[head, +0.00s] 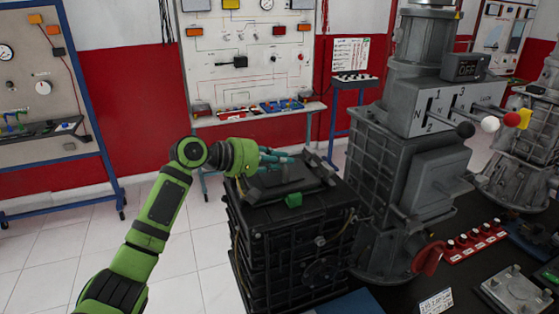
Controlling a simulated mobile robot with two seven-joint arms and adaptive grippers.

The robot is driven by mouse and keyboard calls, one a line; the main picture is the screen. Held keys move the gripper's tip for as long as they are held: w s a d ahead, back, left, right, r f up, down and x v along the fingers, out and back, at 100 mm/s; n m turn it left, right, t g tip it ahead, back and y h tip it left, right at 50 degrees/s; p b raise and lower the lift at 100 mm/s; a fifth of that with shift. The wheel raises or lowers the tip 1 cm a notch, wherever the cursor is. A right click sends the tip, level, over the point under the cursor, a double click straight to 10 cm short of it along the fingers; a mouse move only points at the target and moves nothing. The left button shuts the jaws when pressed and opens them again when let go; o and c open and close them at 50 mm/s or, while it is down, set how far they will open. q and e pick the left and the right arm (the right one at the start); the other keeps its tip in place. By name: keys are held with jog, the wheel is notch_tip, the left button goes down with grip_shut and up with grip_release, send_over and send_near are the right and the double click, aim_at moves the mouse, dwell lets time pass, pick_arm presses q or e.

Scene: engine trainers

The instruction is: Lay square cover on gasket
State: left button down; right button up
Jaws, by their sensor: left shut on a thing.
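My left gripper (286,160) reaches in from the left over the top of a black ribbed housing (290,240). It is shut on the dark square cover (270,181), which is at the top of the housing. The fingers and dark surfaces overlap, so I cannot tell whether the cover touches the housing or is held just above it. A small green piece (293,200) shows at the near edge of the top. I cannot make out the gasket. My right gripper is not in view.
A tall grey gearbox trainer (410,150) with shift levers stands close on the right of the housing. Red-capped parts (475,240) and a light metal plate (515,288) lie on the dark table at the lower right. Open tiled floor (50,260) is at left.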

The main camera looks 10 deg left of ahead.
pick_arm(q)
jog(key=shift+s+d+f, duration=0.1)
jog(key=shift+f, duration=0.4)
jog(key=c, duration=1.1)
grip_release()
jog(key=shift+o, duration=0.2)
jog(key=shift+f, duration=0.25)
jog(key=r+v, duration=0.1)
jog(key=v, duration=1.1)
jog(key=shift+r, duration=0.2)
